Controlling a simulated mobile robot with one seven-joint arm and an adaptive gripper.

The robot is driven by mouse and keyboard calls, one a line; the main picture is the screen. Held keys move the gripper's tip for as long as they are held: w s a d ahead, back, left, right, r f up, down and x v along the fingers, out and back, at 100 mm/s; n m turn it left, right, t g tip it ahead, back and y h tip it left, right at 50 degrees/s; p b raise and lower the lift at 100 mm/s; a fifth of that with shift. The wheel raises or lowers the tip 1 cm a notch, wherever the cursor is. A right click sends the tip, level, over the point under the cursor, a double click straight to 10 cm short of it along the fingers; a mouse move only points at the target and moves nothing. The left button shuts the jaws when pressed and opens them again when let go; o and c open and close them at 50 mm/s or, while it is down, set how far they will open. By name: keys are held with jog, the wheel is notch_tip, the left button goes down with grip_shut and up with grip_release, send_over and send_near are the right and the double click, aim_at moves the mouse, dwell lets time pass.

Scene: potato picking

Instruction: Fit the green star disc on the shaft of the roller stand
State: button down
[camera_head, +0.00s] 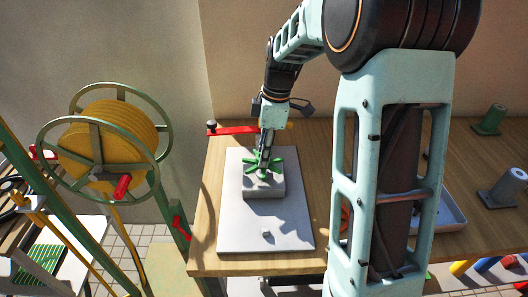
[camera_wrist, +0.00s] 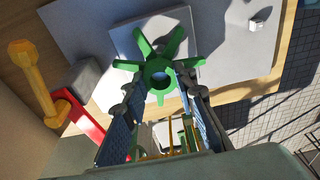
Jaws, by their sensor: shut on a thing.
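The green star disc (camera_head: 275,162) has several arms and a round centre hole. It lies at the top of a grey block (camera_head: 265,190) on the work board; I cannot tell whether it is raised off the block. My gripper (camera_head: 264,168) points down and is shut on the disc. The wrist view shows the disc (camera_wrist: 159,49) with its hub between the fingertips (camera_wrist: 160,82). The roller stand (camera_head: 52,165) is at the left, with a yellow roller (camera_head: 110,130) between green wheels and a red handle. I cannot clearly make out a bare shaft end on it.
The pale board (camera_head: 235,232) lies on a wooden table (camera_head: 203,205). A small white cube (camera_head: 266,233) is on its front part. A red bar (camera_head: 232,130) lies behind. Green (camera_head: 490,120) and grey (camera_head: 505,188) flanged parts stand at the right. My arm hides the table's middle.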

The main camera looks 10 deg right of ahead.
aim_at(271, 161)
jog(key=shift+f+b, duration=0.95)
jog(key=shift+f, duration=0.45)
jog(key=c, duration=1.5)
grip_release()
notch_tip(271, 161, up, 12)
jog(key=d, duration=0.1)
jog(key=shift+s+d, duration=0.2)
jog(key=shift+d, duration=0.2)
